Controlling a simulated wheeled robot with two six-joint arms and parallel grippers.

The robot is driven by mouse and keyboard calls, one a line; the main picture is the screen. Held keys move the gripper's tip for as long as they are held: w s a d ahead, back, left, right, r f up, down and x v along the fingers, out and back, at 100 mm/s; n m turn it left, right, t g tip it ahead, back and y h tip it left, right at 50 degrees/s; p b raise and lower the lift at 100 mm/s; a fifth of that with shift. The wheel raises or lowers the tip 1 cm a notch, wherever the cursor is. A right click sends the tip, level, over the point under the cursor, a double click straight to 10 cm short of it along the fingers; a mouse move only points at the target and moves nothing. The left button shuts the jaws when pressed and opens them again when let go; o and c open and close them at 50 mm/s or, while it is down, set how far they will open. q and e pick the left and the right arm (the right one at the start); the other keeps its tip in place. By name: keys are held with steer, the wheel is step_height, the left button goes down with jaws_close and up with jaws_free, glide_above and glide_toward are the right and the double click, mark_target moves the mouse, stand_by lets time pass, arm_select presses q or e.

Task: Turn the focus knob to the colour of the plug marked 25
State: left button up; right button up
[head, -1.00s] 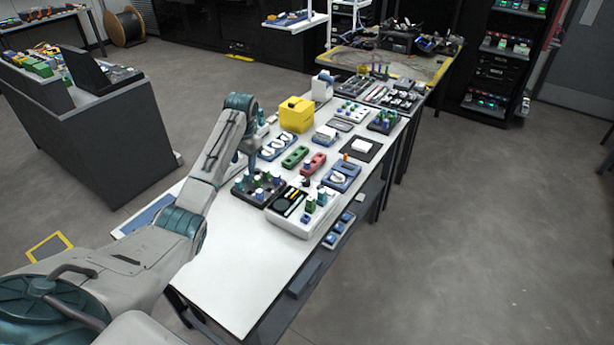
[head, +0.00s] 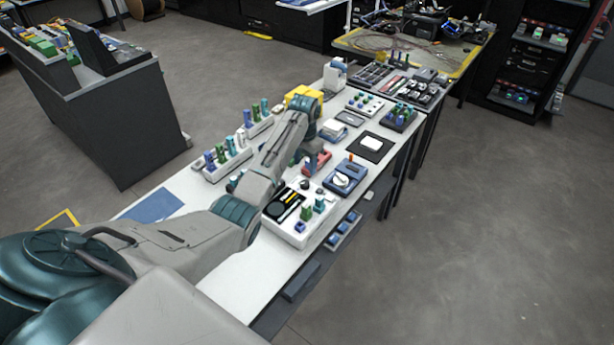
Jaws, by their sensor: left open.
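A white panel (head: 282,228) on the near part of the bench carries a black round dial (head: 282,209), a small black knob (head: 305,185) and several green and blue plugs (head: 312,207). A blue unit (head: 357,172) beside it bears a white round knob (head: 342,180) and an orange peg. I cannot tell which knob is the focus knob, and no mark 25 is readable. My left gripper (head: 298,155) points down near the red block (head: 318,161), behind the white panel; it is open, its fingertips small and partly hidden. My right gripper is out of view.
White racks of coloured plugs (head: 228,166) stand left of my arm. A yellow box (head: 301,93), a black mat with a white piece (head: 371,145) and a plug tray (head: 399,120) lie farther back. My forearm covers much of the bench middle; its near end is bare.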

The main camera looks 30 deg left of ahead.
mark_target(305, 183)
arm_select(q)
step_height(305, 183, down, 5)
steer(key=shift+s+p, duration=0.1)
steer(key=shift+p, duration=0.45)
steer(key=shift+f, duration=1.5)
steer(key=c, duration=0.7)
steer(key=shift+c, duration=1.4)
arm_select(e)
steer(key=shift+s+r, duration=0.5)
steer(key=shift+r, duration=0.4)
